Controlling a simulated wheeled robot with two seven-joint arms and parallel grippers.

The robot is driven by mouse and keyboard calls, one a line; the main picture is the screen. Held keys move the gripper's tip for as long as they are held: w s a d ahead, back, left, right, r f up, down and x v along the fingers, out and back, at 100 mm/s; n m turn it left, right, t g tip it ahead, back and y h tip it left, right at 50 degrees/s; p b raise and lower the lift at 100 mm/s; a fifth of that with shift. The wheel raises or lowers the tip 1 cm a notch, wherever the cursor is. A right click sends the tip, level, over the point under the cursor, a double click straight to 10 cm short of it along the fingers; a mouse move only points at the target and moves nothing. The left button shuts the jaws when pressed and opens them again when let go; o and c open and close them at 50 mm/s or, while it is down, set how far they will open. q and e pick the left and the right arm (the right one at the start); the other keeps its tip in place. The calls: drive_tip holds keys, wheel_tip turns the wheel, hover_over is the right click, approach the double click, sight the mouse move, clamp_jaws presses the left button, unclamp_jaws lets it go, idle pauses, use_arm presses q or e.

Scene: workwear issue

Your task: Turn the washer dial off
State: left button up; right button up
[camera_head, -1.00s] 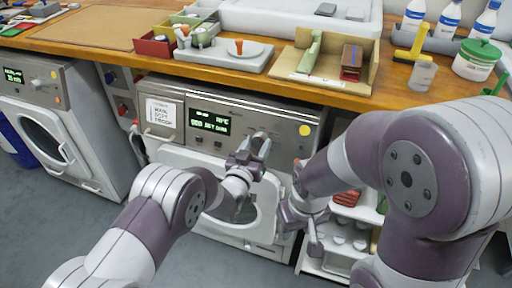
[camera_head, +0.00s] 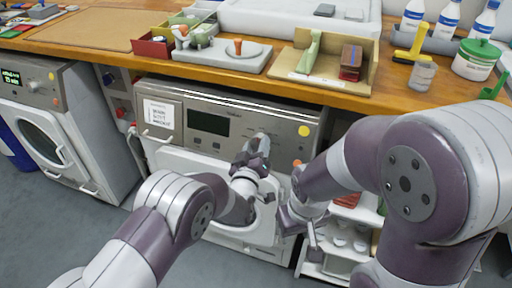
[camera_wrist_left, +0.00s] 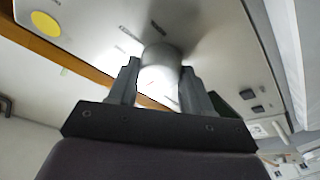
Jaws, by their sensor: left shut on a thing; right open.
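The washer (camera_head: 215,178) stands under the counter, and its front panel faces me. Its display (camera_head: 209,123) is dark and blank. My left gripper (camera_head: 256,150) is at the right part of the panel, shut on the washer dial. In the left wrist view the round metallic dial (camera_wrist_left: 160,72) sits between the two fingers, close to the panel. In the head view the gripper hides most of the dial. My right gripper (camera_head: 304,218) is open and empty in front of the washer's right edge; its fingertips are partly hidden.
A second machine (camera_head: 50,125) with a lit display stands at the left. The wooden counter (camera_head: 270,72) above holds trays, bottles and a green-lidded tub (camera_head: 476,60). A shelf unit (camera_head: 350,235) stands right of the washer. A paper notice (camera_head: 161,113) is on the panel.

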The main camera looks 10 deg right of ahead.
use_arm(q)
drive_tip(key=o, duration=1)
drive_tip(key=shift+o, duration=0.2)
drive_tip(key=p+v, duration=0.2)
drive_tip(key=v, duration=1)
drive_tip(key=shift+s, duration=0.35)
drive_tip(key=shift+a, duration=0.1)
